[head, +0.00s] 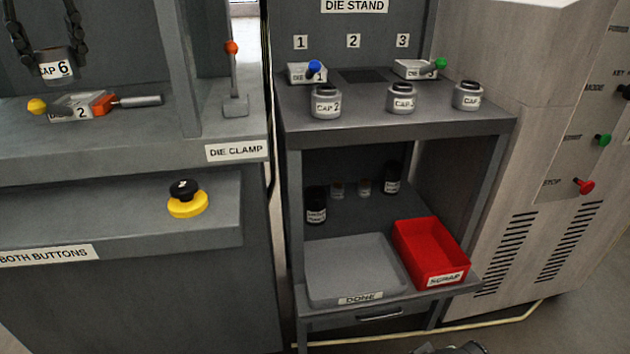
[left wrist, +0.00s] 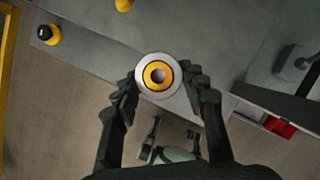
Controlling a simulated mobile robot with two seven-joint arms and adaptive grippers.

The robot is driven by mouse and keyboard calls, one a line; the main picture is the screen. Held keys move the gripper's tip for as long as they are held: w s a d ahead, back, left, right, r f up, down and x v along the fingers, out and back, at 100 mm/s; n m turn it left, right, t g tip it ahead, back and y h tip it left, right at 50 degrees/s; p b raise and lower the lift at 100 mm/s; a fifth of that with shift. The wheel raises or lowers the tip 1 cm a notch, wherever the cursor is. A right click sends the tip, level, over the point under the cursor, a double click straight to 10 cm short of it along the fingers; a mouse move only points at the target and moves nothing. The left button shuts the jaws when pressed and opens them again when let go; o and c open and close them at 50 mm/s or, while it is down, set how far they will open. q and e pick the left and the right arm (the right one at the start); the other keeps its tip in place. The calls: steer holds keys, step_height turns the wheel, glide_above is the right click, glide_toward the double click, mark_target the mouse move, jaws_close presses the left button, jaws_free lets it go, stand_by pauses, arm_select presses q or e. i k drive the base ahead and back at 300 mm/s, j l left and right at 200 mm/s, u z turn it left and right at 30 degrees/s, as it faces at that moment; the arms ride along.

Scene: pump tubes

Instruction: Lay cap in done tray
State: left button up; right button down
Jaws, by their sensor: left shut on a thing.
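My left gripper (head: 50,50) is at the upper left of the head view, shut on a grey cap labelled CAP 6 (head: 57,68). It holds the cap in the air in front of the press, above the die clamp. In the left wrist view the cap (left wrist: 159,76) shows end-on between the fingers, a pale ring with an orange ring and dark centre. The done tray (head: 350,262), grey and shallow, is empty on the lower shelf of the die stand. A dark part (head: 455,348) at the bottom edge may be my right gripper; its jaws are unclear.
A red scrap bin (head: 430,255) stands right of the done tray. Several caps, including CAP 2 (head: 326,102), stand on the die stand top (head: 390,125). Small containers stand behind the tray. A yellow-and-black button (head: 187,199) sits on the press ledge.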

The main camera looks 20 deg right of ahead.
mark_target(352, 281)
steer(key=k+l, duration=0.1)
steer(key=l, duration=0.2)
steer(key=k+l+u, duration=0.1)
steer(key=l, duration=0.2)
steer(key=k+l, duration=0.15)
steer(key=l+u, duration=0.1)
steer(key=l, duration=0.45)
steer(key=k+l+u, duration=0.1)
steer(key=l, duration=0.4)
steer(key=k, duration=0.05)
